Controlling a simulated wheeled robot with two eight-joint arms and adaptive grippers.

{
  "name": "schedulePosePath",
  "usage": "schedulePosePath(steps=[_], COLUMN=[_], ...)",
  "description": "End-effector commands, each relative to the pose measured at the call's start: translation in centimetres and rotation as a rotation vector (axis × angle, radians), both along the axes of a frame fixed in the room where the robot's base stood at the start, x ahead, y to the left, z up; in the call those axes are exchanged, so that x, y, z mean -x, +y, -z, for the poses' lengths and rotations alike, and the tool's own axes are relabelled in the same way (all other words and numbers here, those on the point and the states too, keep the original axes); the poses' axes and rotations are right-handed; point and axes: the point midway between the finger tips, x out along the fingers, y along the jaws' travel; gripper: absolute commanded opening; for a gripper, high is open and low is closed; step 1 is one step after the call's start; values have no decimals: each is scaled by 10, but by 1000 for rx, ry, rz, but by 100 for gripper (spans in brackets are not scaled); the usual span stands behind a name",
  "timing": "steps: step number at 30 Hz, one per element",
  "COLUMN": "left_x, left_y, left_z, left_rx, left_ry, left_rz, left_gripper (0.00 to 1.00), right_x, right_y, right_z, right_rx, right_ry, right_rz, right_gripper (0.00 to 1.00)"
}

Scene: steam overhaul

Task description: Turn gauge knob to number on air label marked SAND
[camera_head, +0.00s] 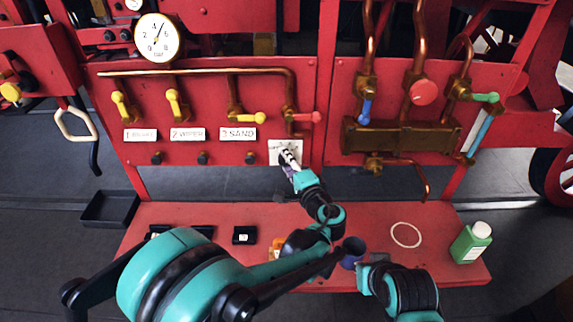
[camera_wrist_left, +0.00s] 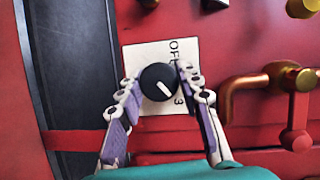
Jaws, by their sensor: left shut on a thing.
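The dark round gauge knob (camera_wrist_left: 158,82) sits on a white plate (camera_wrist_left: 148,56) in the left wrist view. The plate also shows in the head view (camera_head: 273,146). The plate's visible marks read OFF and 3. The knob's white pointer line slants toward the lower right, roughly toward the 3. My left gripper (camera_wrist_left: 160,88) has its fingers on both sides of the knob and is shut on it; the gripper shows in the head view too (camera_head: 290,158). The air label marked 3 SAND (camera_head: 238,134) is left of the plate. My right gripper's fingers do not show.
Labels 1 (camera_head: 140,135) and 2 (camera_head: 188,134) are further left, below yellow valve handles. A pressure gauge (camera_head: 158,38) is above. A red bench (camera_head: 450,232) below bears a dark blue cup (camera_head: 353,249) and a green bottle (camera_head: 470,243). A copper pipe is close beside my left fingers.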

Motion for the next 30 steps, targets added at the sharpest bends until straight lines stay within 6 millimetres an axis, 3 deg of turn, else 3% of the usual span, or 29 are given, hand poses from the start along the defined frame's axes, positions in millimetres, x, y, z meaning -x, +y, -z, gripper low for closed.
schedulePosePath(steps=[12,26,27,29,30], left_x=[0,0,0,0,0], left_y=[0,0,0,0,0], left_z=[2,2,2,2,1], left_rx=[-151,-164,-164,-164,-164], left_ry=[2,2,2,2,2], left_rz=[0,1,1,1,1], left_gripper=[6,6,37,53,56], right_x=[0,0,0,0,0], right_y=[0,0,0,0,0], right_z=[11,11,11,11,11], right_rx=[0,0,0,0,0], right_ry=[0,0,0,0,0], right_rz=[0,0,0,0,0], right_gripper=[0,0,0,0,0])
